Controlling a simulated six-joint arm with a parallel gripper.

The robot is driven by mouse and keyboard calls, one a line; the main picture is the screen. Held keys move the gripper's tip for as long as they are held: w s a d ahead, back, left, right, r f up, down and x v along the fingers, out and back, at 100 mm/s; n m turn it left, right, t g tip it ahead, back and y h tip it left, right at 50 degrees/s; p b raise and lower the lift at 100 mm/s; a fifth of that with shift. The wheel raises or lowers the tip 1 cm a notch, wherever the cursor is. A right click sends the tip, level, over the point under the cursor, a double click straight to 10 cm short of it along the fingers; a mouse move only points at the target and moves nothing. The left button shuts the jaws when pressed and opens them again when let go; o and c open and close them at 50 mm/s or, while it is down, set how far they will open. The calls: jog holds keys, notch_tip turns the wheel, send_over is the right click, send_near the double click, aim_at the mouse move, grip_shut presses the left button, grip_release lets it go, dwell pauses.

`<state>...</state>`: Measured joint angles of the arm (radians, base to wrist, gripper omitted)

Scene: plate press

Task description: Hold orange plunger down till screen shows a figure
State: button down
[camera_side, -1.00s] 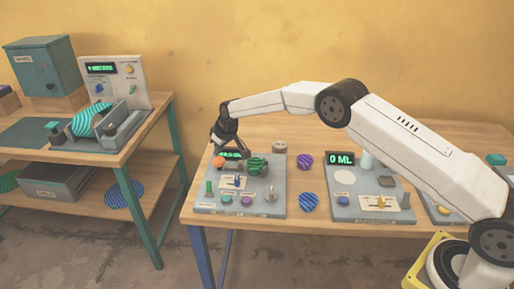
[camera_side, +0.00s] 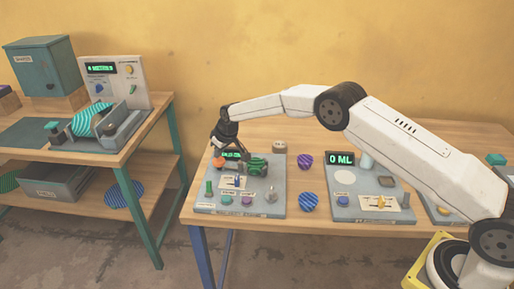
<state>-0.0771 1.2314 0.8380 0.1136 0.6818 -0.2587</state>
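The orange plunger (camera_side: 218,162) stands at the back left of a grey panel (camera_side: 210,207) on the table. My gripper (camera_side: 224,147) points down right over it, at its back and upper side. I cannot tell whether the fingertips touch it, or whether they are open or shut. The panel's screen (camera_side: 232,155) is just behind and to the right of the plunger, partly hidden by my gripper. It is lit with green characters too small to read surely.
A green valve-like part (camera_side: 257,165) sits close right of the plunger. The panel also carries a green lever (camera_side: 209,188) and several knobs. Striped discs lie between the panels.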

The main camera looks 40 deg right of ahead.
aim_at(219, 161)
jog(key=shift+s+f, duration=0.1)
jog(key=shift+f, duration=1.25)
dwell(6.7)
